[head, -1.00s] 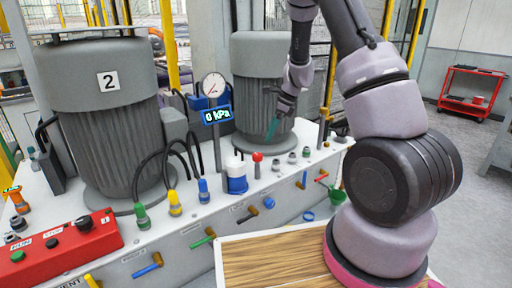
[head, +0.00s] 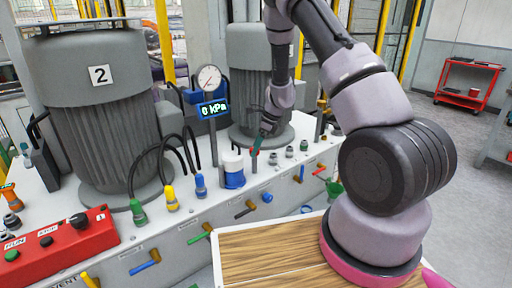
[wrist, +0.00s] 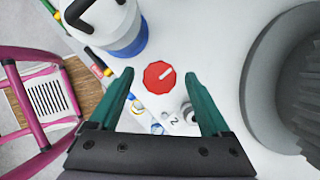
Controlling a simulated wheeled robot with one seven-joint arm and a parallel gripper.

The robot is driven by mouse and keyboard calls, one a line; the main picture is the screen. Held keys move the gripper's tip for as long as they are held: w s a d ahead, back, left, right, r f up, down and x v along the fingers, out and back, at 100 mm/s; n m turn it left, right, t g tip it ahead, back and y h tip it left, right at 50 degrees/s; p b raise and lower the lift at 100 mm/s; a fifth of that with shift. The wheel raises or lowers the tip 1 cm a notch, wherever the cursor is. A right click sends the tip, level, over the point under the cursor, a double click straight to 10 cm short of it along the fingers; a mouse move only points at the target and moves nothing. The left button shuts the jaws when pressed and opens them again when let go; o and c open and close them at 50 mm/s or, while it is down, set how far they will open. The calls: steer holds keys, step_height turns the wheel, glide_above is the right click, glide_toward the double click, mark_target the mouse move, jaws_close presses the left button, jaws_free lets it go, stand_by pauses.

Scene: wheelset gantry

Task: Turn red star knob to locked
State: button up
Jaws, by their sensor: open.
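The red star knob (wrist: 159,76) shows in the wrist view, seen from above, with a white pointer line towards its upper right. My gripper (wrist: 160,90) is open, with its two green fingers on either side of and below the knob in the picture. Nothing is between the fingers touching the knob, as far as I can see. In the head view my gripper (head: 256,145) is over the white bench at the knob's place and mostly hides the knob. A blue and white container (head: 233,170) stands just left of it.
Pump motor 2 (head: 95,110) stands at the left and another grey motor (head: 258,80) behind my gripper. A gauge (head: 209,78) on a post, hoses, several small fittings and levers along the front edge crowd the bench (head: 215,205). A red control box (head: 60,245) is at front left.

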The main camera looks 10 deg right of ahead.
jaws_close()
stand_by(0.3)
steer(key=n, duration=0.2)
steer(key=n+g, duration=0.1)
steer(key=shift+w+n+g, duration=0.15)
steer(key=shift+n+g, duration=0.15)
steer(key=shift+n, duration=0.1)
steer(key=n+g, duration=0.1)
steer(key=n, duration=0.1)
steer(key=n+g, duration=0.1)
steer(key=n, duration=0.2)
steer(key=shift+w, duration=0.15)
steer(key=n, duration=0.2)
steer(key=n+g+h, duration=0.1)
steer(key=n, duration=0.2)
steer(key=shift+a+h, duration=0.1)
steer(key=shift+h, duration=0.2)
steer(key=shift+w+n+g+h, duration=0.1)
steer(key=shift+n+g+h, duration=0.5)
steer(key=shift+n, duration=1.3)
steer(key=shift+a+n, duration=0.1)
steer(key=shift+n, duration=0.2)
